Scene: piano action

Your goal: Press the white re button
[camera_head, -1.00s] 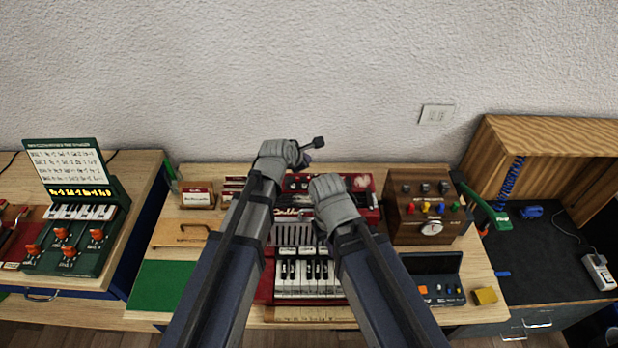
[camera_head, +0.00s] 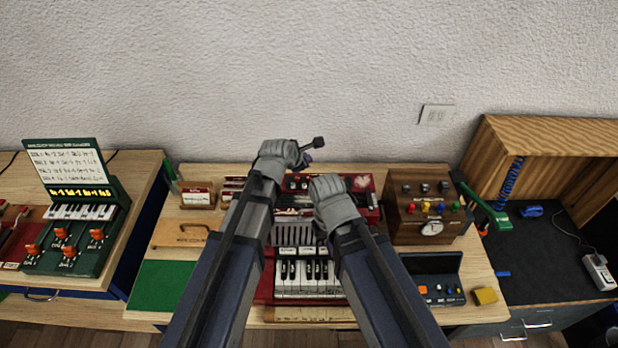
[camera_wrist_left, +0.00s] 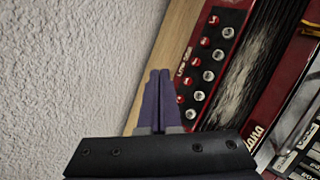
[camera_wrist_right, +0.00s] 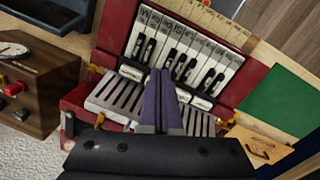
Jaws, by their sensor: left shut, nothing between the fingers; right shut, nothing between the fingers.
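A red accordion (camera_head: 264,290) lies on the middle table, with piano keys (camera_head: 305,272) at its front. In the left wrist view, its far panel carries a row of red buttons (camera_wrist_left: 205,42) and a row of white buttons (camera_wrist_left: 209,75). I cannot read which one is re. My left gripper (camera_wrist_left: 160,75) is shut and empty, its tips beside the red row; depth is unclear, and it partly hides the lower end of the panel. My right gripper (camera_wrist_right: 163,75) is shut and empty over the grille (camera_wrist_right: 118,97), pointing toward the keys.
A brown wooden box with knobs and a dial (camera_head: 425,228) stands right of the accordion. A dark case (camera_head: 437,290) and a yellow block (camera_head: 485,296) lie in front of it. A green mat (camera_head: 158,285) lies left. The textured wall (camera_wrist_left: 60,80) is close behind my left gripper.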

